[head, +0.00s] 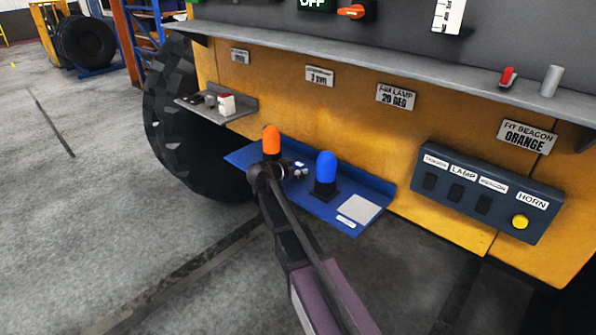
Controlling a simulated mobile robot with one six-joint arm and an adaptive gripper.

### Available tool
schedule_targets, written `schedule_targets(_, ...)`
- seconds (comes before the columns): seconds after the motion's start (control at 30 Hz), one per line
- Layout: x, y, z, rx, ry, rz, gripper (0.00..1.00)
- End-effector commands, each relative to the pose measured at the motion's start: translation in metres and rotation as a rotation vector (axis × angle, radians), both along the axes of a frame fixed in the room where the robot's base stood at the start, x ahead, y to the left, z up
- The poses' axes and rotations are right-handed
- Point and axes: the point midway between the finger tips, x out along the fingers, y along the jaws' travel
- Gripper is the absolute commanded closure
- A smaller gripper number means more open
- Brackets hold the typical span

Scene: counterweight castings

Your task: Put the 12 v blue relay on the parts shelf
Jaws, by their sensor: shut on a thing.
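My gripper (297,171) is over the blue tray (345,218), between an orange beacon and a blue beacon. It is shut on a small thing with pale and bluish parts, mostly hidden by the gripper. It may be the 12 V blue relay, but its label cannot be read. A small grey shelf (240,113) on the yellow panel, left of the tray, carries a white and red block (226,104) and small dark and grey parts. I cannot tell for certain whether this is the parts shelf.
The orange beacon (271,141) and blue beacon (326,170) stand upright close to my gripper. A pale square plate (358,210) lies at the tray's right. A switch box (487,192) is further right. A grey ledge (400,66) runs above. A big tyre (185,125) stands behind the grey shelf.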

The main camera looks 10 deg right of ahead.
Motion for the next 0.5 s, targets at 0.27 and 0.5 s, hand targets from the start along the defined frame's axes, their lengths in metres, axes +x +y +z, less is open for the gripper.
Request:
schedule_targets(0.27, 0.0000, 0.0003, -0.0028, 0.000, 0.000, 0.000, 0.32)
schedule_targets(0.5, 0.0000, 0.0004, -0.0028, 0.000, 0.000, 0.000, 0.24)
